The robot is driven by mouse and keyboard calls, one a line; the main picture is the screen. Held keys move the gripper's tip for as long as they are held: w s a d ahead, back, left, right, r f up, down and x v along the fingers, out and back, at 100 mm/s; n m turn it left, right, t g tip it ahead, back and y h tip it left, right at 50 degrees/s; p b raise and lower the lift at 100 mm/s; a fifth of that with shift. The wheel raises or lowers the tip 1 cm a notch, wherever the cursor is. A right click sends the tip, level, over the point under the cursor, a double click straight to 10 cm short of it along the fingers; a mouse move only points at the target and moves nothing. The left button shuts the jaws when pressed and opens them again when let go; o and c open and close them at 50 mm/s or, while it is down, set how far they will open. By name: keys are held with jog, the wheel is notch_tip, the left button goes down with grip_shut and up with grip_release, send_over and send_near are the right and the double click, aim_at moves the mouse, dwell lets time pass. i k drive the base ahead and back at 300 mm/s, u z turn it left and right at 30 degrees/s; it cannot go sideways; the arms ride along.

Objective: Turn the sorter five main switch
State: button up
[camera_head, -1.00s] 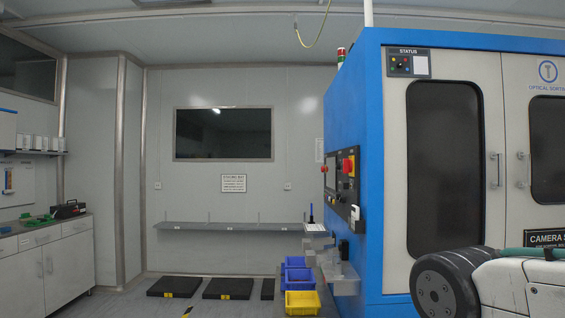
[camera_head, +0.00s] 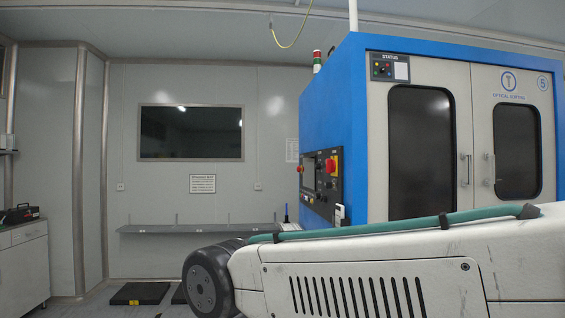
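The optical sorter (camera_head: 463,140) is a large blue and white cabinet on the right, with the number 5 on its upper right front. A second red button (camera_head: 300,169) sticks out at the panel's left edge. I cannot tell which control is the main switch. My white arm crosses the lower right in front of the cabinet. My gripper is not in view.
A grey wall shelf (camera_head: 190,229) runs along the back wall below a dark window (camera_head: 190,133). Black floor mats (camera_head: 140,293) lie below it. A white cabinet (camera_head: 22,265) with a dark case (camera_head: 20,213) stands at far left. A status box (camera_head: 390,67) sits on the sorter.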

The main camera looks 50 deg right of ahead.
aim_at(330, 164)
jog(key=z, duration=0.1)
jog(key=i, duration=0.7)
jog(key=z, duration=0.95)
jog(key=i, duration=0.45)
jog(key=z, duration=0.55)
